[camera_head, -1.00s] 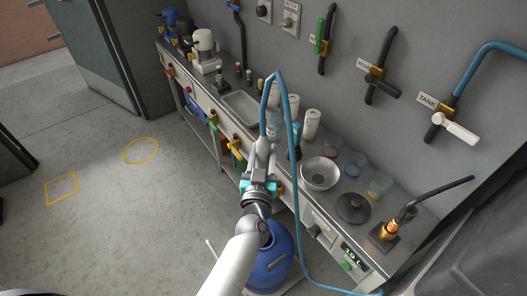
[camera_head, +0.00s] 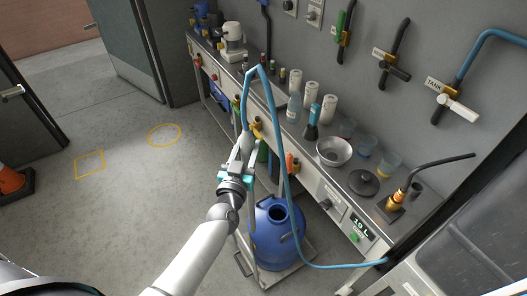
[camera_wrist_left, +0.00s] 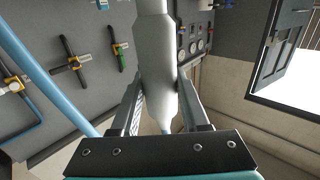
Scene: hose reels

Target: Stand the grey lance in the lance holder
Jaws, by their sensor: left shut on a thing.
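The grey lance (camera_wrist_left: 155,75) is a pale grey cylinder tapering at its lower end, where a blue hose shows. My left gripper (camera_head: 243,153) is shut on it, in the air in front of the bench; its fingers also show on both sides of the lance in the left wrist view (camera_wrist_left: 157,100). In the head view only a short grey part of the lance shows, and the hose (camera_head: 270,100) loops up beside it. My right gripper is not in view.
A blue drum (camera_head: 268,246) on a low trolley stands below my left gripper. Wall taps hang behind.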

